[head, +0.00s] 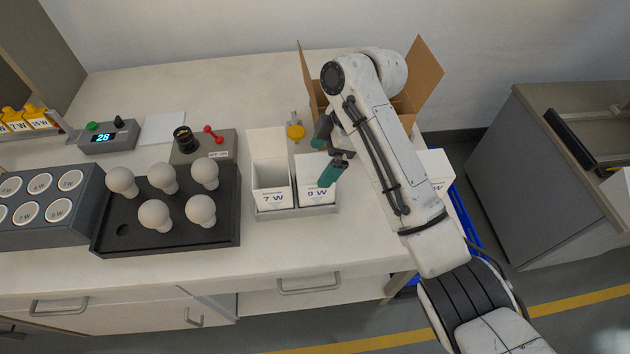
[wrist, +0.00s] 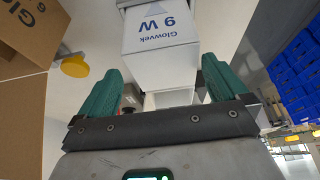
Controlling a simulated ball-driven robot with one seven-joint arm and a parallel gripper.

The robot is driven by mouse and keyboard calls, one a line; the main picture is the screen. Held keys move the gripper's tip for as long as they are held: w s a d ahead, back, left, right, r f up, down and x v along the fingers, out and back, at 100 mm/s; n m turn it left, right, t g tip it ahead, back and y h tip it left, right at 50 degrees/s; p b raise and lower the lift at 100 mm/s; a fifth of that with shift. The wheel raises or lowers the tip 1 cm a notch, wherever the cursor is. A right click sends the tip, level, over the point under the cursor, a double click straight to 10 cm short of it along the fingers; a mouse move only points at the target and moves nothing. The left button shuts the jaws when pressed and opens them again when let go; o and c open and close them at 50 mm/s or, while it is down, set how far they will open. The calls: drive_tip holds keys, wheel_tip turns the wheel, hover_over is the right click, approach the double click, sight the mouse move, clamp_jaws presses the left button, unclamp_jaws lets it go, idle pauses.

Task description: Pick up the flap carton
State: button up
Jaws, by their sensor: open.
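Two white cartons stand side by side in a grey holder (head: 286,214) near the counter's front edge. The 7 W carton (head: 272,197) is open, with its flap (head: 267,142) raised at the back. The 9 W carton (head: 317,193) is on the right, its upper part partly covered by my gripper (head: 327,152). In the wrist view the 9 W carton (wrist: 162,38) shows upside down beyond the green fingertips. My gripper is open, fingers spread, with nothing held between them. I cannot tell whether a finger touches the carton.
A brown cardboard box (head: 424,78) with raised flaps stands behind my arm. Left are a black tray (head: 120,246) of white bulbs (head: 156,215), a tester (head: 187,150) and a display unit (head: 108,137). A yellow knob (head: 295,131) lies behind the cartons. Blue crates (wrist: 297,70) are at right.

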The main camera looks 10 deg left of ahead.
sight(311, 176)
drive_tip(key=shift+s+p+x, duration=0.1)
drive_tip(key=shift+p+x, duration=0.15)
drive_tip(key=shift+x, duration=1.3)
drive_tip(key=shift+s+p+x, duration=0.15)
drive_tip(key=shift+p+x, duration=0.1)
drive_tip(key=shift+x, duration=1.35)
drive_tip(key=shift+r, duration=0.1)
drive_tip(key=c, duration=0.8)
